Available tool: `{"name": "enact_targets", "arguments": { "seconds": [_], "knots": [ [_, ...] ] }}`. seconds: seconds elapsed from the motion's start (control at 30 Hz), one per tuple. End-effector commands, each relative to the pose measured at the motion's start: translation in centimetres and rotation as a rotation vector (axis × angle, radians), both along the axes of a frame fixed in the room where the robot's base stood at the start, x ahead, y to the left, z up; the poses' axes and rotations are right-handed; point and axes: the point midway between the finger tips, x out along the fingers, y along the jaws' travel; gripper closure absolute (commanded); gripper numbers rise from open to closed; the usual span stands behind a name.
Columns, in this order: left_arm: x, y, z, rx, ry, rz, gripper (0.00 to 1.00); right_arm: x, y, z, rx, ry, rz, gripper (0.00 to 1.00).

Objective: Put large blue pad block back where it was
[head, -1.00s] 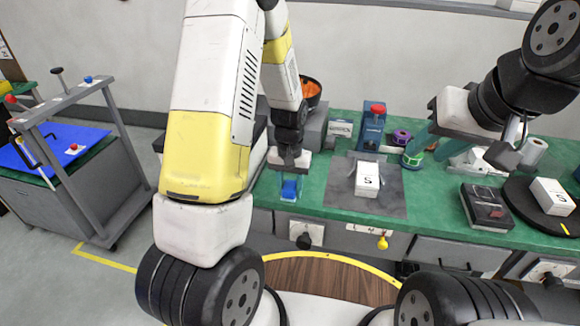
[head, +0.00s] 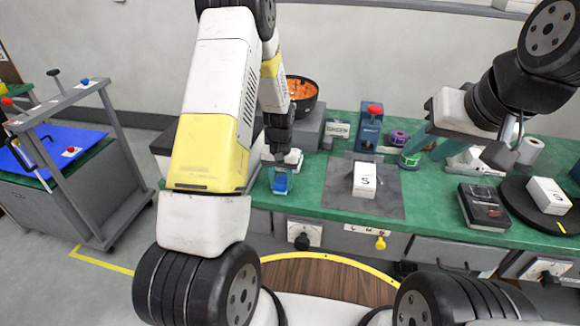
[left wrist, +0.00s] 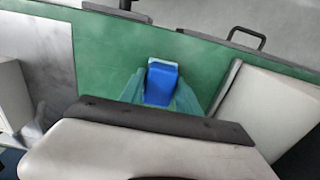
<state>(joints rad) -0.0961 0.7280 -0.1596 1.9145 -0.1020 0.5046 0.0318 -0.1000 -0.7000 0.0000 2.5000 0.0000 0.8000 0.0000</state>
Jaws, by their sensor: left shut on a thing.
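The large blue pad block (head: 281,184) is between the fingers of my left gripper (head: 282,178), over the green bench near its front left edge. In the left wrist view the blue block (left wrist: 161,84) sits between the two teal fingertips (left wrist: 160,92), with green bench top around it. I cannot tell whether its underside touches the bench. My right gripper (head: 425,143) shows teal fingers above the back of the bench; nothing is seen between them, and its opening is hard to judge.
On the green bench (head: 325,202), a white block marked S (head: 366,180) rests on a grey mat (head: 390,203). A dark box (head: 483,207) and a round black turntable (head: 515,200) with a white block (head: 548,195) stand right. An orange-filled bowl (head: 302,90) is behind. A grey cart (head: 80,200) stands left.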

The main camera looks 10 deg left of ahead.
Motion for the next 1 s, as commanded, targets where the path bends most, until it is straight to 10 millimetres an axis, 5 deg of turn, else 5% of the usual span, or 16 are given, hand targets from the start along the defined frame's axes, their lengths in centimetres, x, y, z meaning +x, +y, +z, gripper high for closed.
{"name": "enact_targets", "arguments": {
  "seconds": [0.1, 0.13, 0.23, 0.67, 1.0],
  "knots": [
    [0.0, 0.0, -0.3, 0.000, 0.001, 0.000, 1.00, 0.0, 0.0, 0.0, 0.000, 0.000, 0.000, 0.64],
    [0.0, 0.0, -0.3, 0.000, 0.000, 0.000, 0.59, 0.0, 0.0, 0.0, 0.000, 0.000, 0.000, 0.64],
    [0.0, 0.0, -0.3, 0.000, 0.000, 0.000, 0.39, 0.0, 0.0, 0.0, 0.000, 0.000, 0.000, 0.64],
    [0.0, 0.0, 0.6, 0.000, -0.001, 0.000, 0.39, 0.0, 0.0, 0.0, 0.000, 0.000, 0.000, 0.64],
    [0.1, 0.0, 7.4, 0.000, -0.005, 0.001, 0.39, 0.0, 0.0, 0.0, 0.000, 0.000, 0.000, 0.64]
  ]
}}
